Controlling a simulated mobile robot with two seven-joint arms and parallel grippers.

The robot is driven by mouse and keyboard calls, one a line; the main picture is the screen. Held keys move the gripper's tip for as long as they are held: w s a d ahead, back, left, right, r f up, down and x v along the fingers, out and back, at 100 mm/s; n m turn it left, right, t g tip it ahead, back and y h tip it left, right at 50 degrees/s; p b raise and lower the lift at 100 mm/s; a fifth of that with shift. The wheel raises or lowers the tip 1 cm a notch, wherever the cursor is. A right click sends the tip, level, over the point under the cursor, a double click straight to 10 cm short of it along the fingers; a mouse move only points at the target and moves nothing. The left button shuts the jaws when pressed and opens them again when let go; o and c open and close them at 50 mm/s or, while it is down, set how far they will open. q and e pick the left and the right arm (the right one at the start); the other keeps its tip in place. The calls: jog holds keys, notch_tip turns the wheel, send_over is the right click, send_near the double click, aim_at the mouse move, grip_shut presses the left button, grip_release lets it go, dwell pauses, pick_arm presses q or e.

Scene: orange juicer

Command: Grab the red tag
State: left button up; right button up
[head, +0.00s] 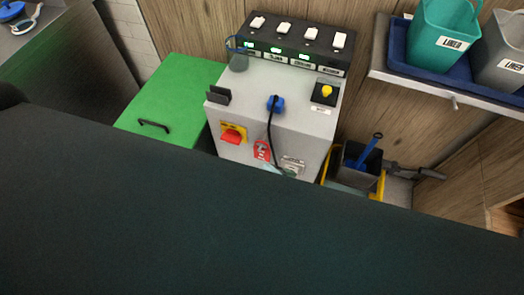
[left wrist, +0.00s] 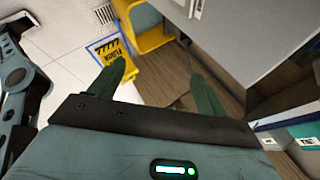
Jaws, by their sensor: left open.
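The red tag (head: 262,150) hangs on the front of the grey machine box (head: 240,155) in the head view, beside a black cable and right of a red switch on a yellow plate (head: 233,133). I do not see the tag in the left wrist view. My left gripper (left wrist: 158,85) shows in the left wrist view with its two green fingers spread apart and nothing between them. It points toward the floor and a grey panel (left wrist: 245,40). The left fingers do not show in the head view. My right gripper is not in view.
A large dark shape covers the head view's lower half. A green cabinet (head: 170,95) stands left of the box, a shelf with a blue tray (head: 398,55) and bins at right. A mop bucket (head: 362,165) stands below. A yellow object (left wrist: 152,28) shows near the left fingers.

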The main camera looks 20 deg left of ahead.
aim_at(259, 149)
pick_arm(q)
jog(key=w+a+r+m+y, duration=0.1)
jog(key=w+a+m+y, duration=0.1)
jog(key=a+m, duration=0.1)
jog(key=w+a+r+m+y, duration=0.1)
jog(key=w+a+m, duration=0.2)
jog(key=m, duration=0.2)
jog(key=w+a+r+m+g+y, duration=0.1)
jog(key=w+a+m+y, duration=0.1)
jog(key=m, duration=0.3)
jog(key=shift+w+a+r+y, duration=0.3)
jog(key=shift+w+a, duration=0.3)
jog(key=shift+w, duration=0.1)
jog(key=shift+b+x, duration=0.3)
jog(key=shift+x, duration=0.95)
jog(key=shift+w+d+f, duration=0.1)
jog(key=shift+w+f, duration=0.15)
jog(key=shift+f, duration=0.1)
jog(key=x, duration=0.4)
jog(key=shift+w+f+b, duration=0.15)
jog(key=shift+w+b, duration=0.15)
jog(key=shift+b, duration=0.1)
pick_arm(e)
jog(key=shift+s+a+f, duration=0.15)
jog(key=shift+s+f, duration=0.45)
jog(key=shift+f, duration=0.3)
pick_arm(q)
jog(key=shift+c, duration=0.5)
jog(key=c, duration=0.9)
